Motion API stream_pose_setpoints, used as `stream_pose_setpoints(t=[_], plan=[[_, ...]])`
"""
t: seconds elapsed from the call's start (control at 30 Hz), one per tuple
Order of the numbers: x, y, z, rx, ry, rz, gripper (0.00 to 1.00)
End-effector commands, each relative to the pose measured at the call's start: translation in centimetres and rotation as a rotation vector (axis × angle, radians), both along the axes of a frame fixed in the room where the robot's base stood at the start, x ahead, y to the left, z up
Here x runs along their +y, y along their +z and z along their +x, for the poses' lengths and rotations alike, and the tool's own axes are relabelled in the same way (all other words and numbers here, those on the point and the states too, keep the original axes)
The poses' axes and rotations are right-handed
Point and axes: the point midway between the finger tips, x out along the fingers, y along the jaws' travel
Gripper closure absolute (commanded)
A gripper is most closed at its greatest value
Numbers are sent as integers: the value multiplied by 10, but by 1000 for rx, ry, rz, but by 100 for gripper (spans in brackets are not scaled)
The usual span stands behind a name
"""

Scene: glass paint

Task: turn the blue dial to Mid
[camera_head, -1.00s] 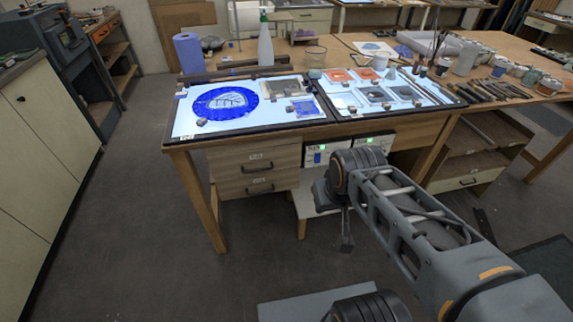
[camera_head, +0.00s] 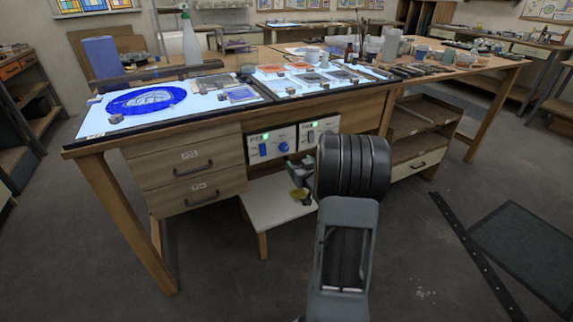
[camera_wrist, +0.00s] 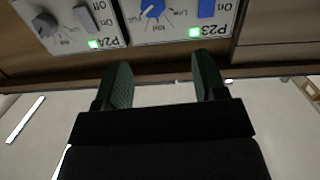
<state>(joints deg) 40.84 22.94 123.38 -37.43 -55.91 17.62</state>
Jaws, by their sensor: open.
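The blue dial (camera_head: 283,147) is on the left control panel (camera_head: 271,156) under the light table, right of a blue switch (camera_head: 262,150). In the wrist view, upside down, the dial (camera_wrist: 152,8) is at the top edge, partly cut off, on the panel marked P23. "Low" is printed beside it; I cannot read its setting. My gripper (camera_wrist: 163,80) is open and empty, its two fingers pointing toward the panels, apart from the dial.
A second panel (camera_head: 317,133), P24, has a grey dial (camera_wrist: 45,24) and a grey switch (camera_wrist: 86,19). A drawer unit (camera_head: 190,170) stands left of the panels, and a low white shelf (camera_head: 272,203) is below them. The light table (camera_head: 200,104) overhangs above.

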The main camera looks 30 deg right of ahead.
Motion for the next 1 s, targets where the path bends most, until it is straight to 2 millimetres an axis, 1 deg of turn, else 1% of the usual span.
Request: stream_pose_setpoints(t=[0.03,0.17,0.27,0.37,0.6,0.8,1.0], plan=[[-7,-17,-3,-29,9,8,35],[-15,-27,-5,-84,34,18,35],[-17,-29,0,-104,44,20,35],[-19,-29,14,-109,48,22,35],[-25,-29,60,-108,47,21,35],[-30,-29,95,-107,46,21,35],[-33,-29,117,-107,46,22,35]])
